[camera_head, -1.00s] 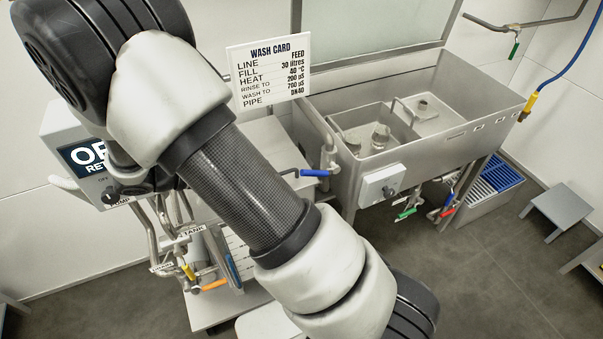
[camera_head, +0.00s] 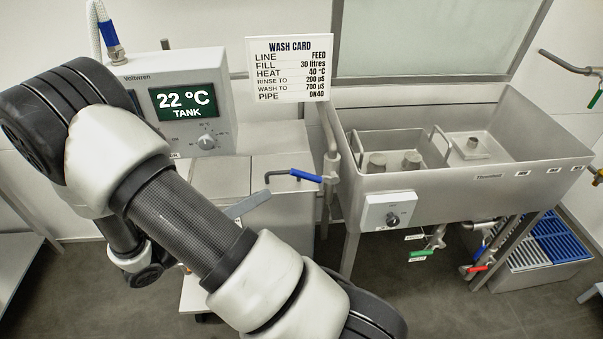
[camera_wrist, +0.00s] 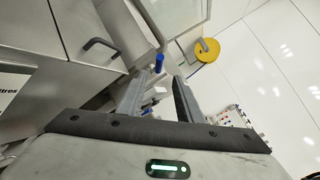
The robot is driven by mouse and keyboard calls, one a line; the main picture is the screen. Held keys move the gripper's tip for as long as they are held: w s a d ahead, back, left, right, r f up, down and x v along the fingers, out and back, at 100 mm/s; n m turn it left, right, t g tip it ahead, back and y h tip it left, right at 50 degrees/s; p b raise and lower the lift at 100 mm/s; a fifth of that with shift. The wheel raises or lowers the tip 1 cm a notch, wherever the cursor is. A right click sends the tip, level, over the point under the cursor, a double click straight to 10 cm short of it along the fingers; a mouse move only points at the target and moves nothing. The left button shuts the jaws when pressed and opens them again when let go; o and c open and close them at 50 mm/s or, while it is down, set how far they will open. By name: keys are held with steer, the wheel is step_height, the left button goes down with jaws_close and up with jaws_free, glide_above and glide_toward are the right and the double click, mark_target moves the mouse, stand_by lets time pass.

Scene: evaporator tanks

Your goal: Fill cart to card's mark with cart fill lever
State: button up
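The wash card (camera_head: 289,69) hangs upright behind the cart in the head view and reads FILL 30 litres. A lever with a blue handle (camera_head: 305,175) sits on a pipe with a bent spout above the cart's grey lid (camera_head: 220,178); it looks like the cart fill lever. No level reading is legible. My gripper (camera_wrist: 159,82) shows in the wrist view with its two fingers apart and nothing between them. A small blue thing (camera_wrist: 158,63) lies beyond the fingertips; I cannot tell if it is the lever.
A control box (camera_head: 170,95) shows 22 °C TANK. A steel sink (camera_head: 460,165) with a knob box (camera_head: 391,212) stands right of the blue lever. Green (camera_head: 421,253) and red (camera_head: 478,269) levers hang below. A yellow reel (camera_wrist: 207,50) is on the wall.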

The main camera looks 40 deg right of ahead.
mark_target(315, 176)
steer(key=d+b, duration=0.1)
steer(key=d, duration=1.6)
steer(key=shift+w+d+n+b, duration=0.15)
steer(key=shift+w+n+b, duration=0.15)
steer(key=shift+w, duration=0.15)
steer(key=shift+f, duration=0.1)
jaws_close()
